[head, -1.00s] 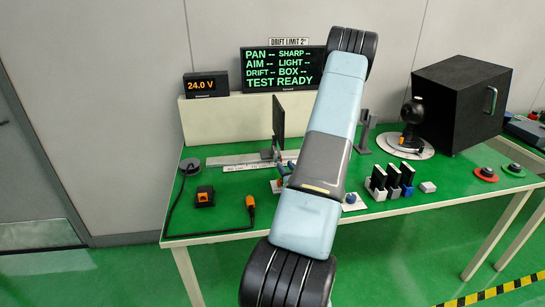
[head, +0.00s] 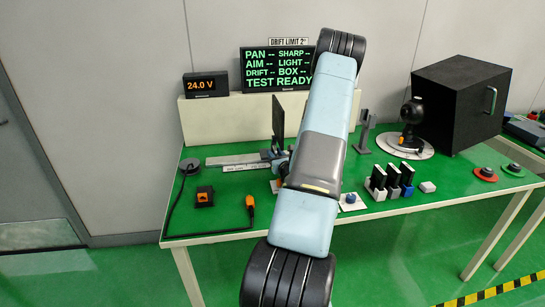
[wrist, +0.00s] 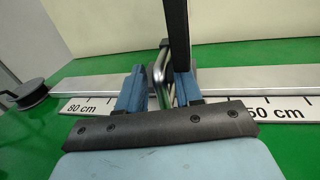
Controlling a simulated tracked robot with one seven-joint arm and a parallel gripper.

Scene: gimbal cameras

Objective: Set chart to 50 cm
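The chart (head: 278,120) is a dark upright panel seen nearly edge-on, standing on a metal rail (head: 235,160) at the back of the green table. In the wrist view its dark edge (wrist: 178,35) rises just behind the fingers. My gripper (wrist: 159,88) has its two blue fingers apart, one on each side of a bent metal handle (wrist: 160,75) at the chart's foot. A gap shows between the left finger and the handle. The scale (wrist: 85,106) reads 80 cm at left; a right label (wrist: 275,113) looks like 50 cm, its first digit partly covered.
A round dark knob or reel (wrist: 32,92) sits by the rail's left end. On the table are a cable with an orange plug (head: 250,203), several small blocks (head: 390,182), a lamp-like device (head: 411,115) and a black box (head: 461,100). A display (head: 275,68) reads TEST READY.

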